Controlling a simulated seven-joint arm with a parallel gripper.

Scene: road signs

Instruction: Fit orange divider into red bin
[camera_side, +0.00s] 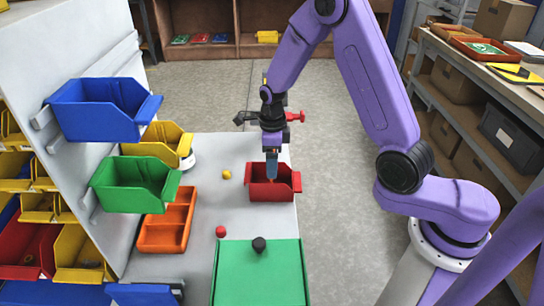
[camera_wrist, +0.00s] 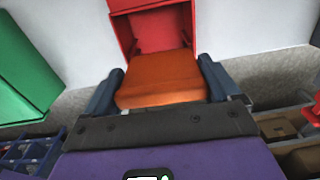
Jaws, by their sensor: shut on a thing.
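The red bin (camera_side: 285,190) sits on the white table below my gripper (camera_side: 271,170), which points straight down at it. In the wrist view the bin (camera_wrist: 122,35) shows beyond the fingers, its inside facing the camera. My gripper (camera_wrist: 161,78) is shut on the orange divider (camera_wrist: 160,82), a flat plate held between the two blue-grey fingers. The divider's far edge overlaps the bin's opening in the wrist view. In the side view the divider is mostly hidden by the fingers and the bin, so I cannot tell how deep it is or whether it touches the bin.
Green (camera_side: 135,185), blue (camera_side: 95,110) and yellow (camera_side: 163,143) bins hang from the white panel at left. A green board (camera_side: 258,275), red knob (camera_side: 220,231) and black knob (camera_side: 259,244) are in front.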

